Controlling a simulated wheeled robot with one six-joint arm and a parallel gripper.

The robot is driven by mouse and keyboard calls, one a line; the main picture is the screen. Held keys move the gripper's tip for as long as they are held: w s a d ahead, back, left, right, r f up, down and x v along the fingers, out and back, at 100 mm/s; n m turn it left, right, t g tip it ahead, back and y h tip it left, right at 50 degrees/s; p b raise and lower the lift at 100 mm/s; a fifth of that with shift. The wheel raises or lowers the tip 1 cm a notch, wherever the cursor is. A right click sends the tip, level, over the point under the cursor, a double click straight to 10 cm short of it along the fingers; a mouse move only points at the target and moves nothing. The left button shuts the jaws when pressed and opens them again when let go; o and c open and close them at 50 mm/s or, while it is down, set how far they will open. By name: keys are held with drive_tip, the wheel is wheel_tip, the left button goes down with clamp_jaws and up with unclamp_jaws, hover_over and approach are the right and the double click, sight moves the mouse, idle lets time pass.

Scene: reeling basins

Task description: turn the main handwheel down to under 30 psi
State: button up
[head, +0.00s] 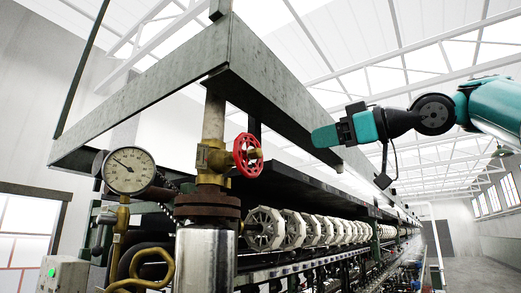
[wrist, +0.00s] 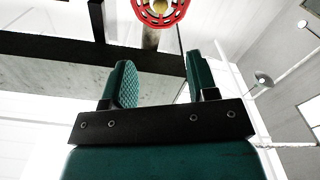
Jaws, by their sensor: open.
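The red handwheel (head: 247,155) sits on a brass valve (head: 212,158) on the upright pipe, left of centre in the head view. The handwheel also shows at the top edge of the wrist view (wrist: 160,8), partly cut off. The pressure gauge (head: 129,171), a round white dial, stands left of the valve; its needle points to the upper left, and its figures are too small to read. My gripper (head: 318,137) is to the right of the handwheel and apart from it. In the wrist view my gripper (wrist: 160,82) has its two green fingers apart with nothing between them.
A grey metal beam frame (head: 150,100) overhangs the valve and runs back above the machine. A row of white reels (head: 290,228) lies below right of the handwheel. A small box with a green light (head: 52,273) is at lower left. Open floor shows at far right.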

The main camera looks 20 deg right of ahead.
sight(260, 152)
drive_tip(key=p+x, duration=0.5)
drive_tip(key=x, duration=1)
drive_tip(key=shift+w+a, duration=0.2)
drive_tip(key=shift+w+a+f, duration=0.1)
drive_tip(key=shift+w+a, duration=0.15)
drive_tip(key=shift+w, duration=0.1)
drive_tip(key=shift+c, duration=0.2)
drive_tip(key=c, duration=0.8)
drive_tip(key=shift+m, duration=0.4)
drive_tip(key=m, duration=0.2)
drive_tip(key=shift+m+p, duration=0.3)
drive_tip(key=shift+p, duration=0.05)
drive_tip(key=shift+m, duration=1.8)
